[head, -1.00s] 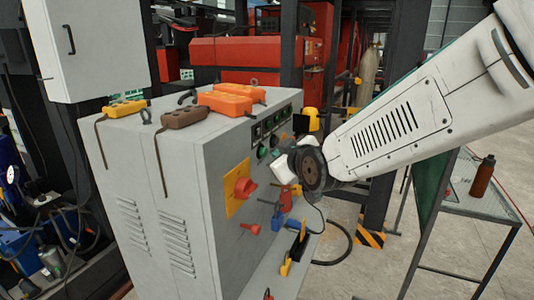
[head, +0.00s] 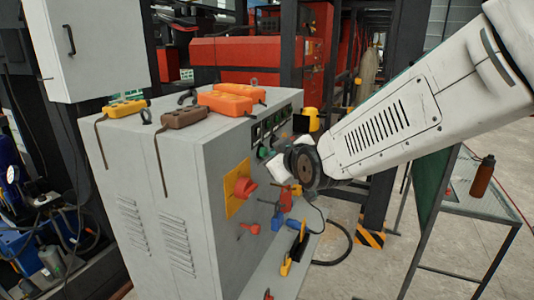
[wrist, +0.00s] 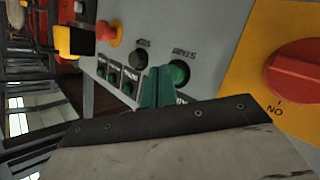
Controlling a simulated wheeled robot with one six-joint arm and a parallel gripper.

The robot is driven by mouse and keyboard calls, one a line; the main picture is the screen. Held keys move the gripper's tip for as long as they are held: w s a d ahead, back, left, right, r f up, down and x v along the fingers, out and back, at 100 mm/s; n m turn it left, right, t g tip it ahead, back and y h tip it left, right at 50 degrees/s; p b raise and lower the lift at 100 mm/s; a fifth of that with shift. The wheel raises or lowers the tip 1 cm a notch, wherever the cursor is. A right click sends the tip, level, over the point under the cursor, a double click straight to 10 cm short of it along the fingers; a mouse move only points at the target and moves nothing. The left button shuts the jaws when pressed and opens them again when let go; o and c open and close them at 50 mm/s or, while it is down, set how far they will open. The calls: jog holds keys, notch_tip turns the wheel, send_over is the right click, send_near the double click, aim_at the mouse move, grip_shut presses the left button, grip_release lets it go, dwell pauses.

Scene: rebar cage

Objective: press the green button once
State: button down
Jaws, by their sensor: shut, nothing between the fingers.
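The green button (wrist: 179,72) sits on the grey panel under the word START in the wrist view. My gripper (wrist: 157,72) shows there as two green fingers, closed together and empty. Its tips are close beside the button, on its left in the picture, and cover part of the panel near it. Whether the tips touch the panel or button cannot be told. In the head view my wrist is in front of the grey cabinet's (head: 228,150) control face and partly hides the controls.
A black button (wrist: 139,60) and a red mushroom button (wrist: 108,33) are close by on the panel. A red rotary switch (wrist: 300,68) on a yellow plate is on the other side. Orange boxes (head: 225,103) lie on the cabinet top. A wire-topped table (head: 480,200) stands at right.

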jog(key=shift+w+a, duration=0.25)
jog(key=shift+a, duration=0.5)
dwell(0.8)
jog(key=shift+d, duration=0.15)
jog(key=shift+s+d, duration=0.2)
jog(key=shift+d, duration=0.3)
jog(key=shift+s+d, duration=0.2)
jog(key=shift+d, duration=0.3)
jog(key=shift+d, duration=0.1)
jog(key=d, duration=0.1)
jog(key=s+d, duration=0.1)
jog(key=d, duration=0.2)
jog(key=shift+s+d, duration=0.3)
jog(key=shift+s, duration=0.05)
